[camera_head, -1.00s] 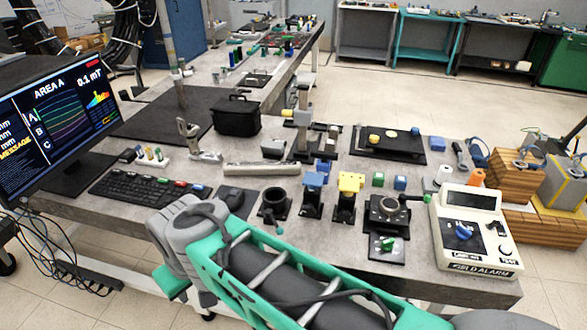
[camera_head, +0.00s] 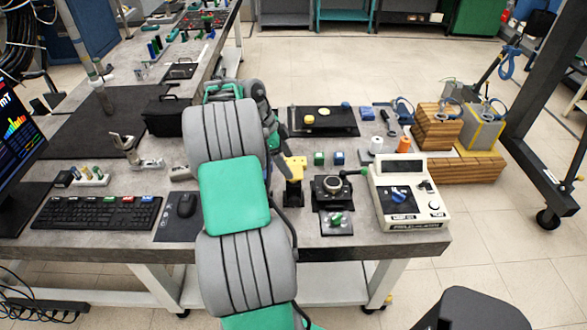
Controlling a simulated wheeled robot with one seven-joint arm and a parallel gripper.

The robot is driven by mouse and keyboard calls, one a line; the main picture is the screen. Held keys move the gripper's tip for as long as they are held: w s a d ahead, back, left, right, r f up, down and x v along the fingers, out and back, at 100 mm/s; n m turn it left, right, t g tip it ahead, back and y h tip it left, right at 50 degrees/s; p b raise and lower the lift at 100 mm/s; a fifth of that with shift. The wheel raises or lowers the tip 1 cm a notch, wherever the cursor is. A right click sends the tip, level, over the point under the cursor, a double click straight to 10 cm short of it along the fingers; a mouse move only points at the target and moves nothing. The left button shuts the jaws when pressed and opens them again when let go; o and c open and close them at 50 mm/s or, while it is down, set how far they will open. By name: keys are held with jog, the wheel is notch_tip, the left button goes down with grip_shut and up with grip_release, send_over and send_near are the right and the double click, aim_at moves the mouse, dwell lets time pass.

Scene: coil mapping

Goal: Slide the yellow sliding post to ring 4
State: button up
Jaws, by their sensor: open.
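A yellow-topped piece on a dark stand (camera_head: 294,168) is near the middle of the bench. I cannot tell for sure whether it is the sliding post. My gripper (camera_head: 281,148) is small and partly hidden behind my arm, just up and left of the yellow top. It is open, and nothing shows between its fingers. I cannot tell whether it touches the yellow piece. No ring numbers are readable, and ring 4 cannot be made out. My arm hides the part of the bench left of the yellow piece.
A black dial stand (camera_head: 332,188) with a green handle is right of the yellow piece. A white meter box (camera_head: 405,195) stands further right. A dark plate (camera_head: 335,124) lies behind.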

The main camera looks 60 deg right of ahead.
aim_at(293, 171)
jog(key=x, duration=0.5)
jog(key=shift+s+f+p, duration=0.15)
jog(key=shift+f+p, duration=0.1)
jog(key=shift+p, duration=0.1)
grip_shut()
dwell(0.4)
